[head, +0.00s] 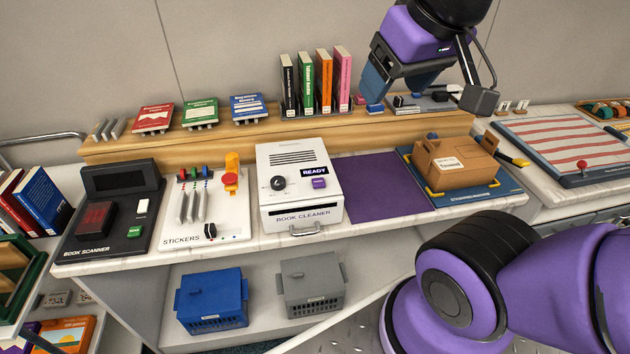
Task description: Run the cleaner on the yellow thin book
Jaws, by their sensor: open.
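The book cleaner (299,205), a white box with a black knob, a purple button and a display reading READY, stands on the middle of the counter. A handle shows at its lower front. I cannot make out a yellow thin book in this view. My gripper (428,104) is open at the upper right, above the back shelf and to the right of the upright books. Its jaws are spread wide. I see nothing held between them.
Upright books (308,83) and displayed books (200,112) line the wooden shelf (240,133). A purple mat (382,185) lies bare beside the cleaner. A brown parcel (457,164) sits right of it. The sticker board (205,210) and book scanner (112,212) are left. Blue (212,300) and grey (312,285) crates stand below.

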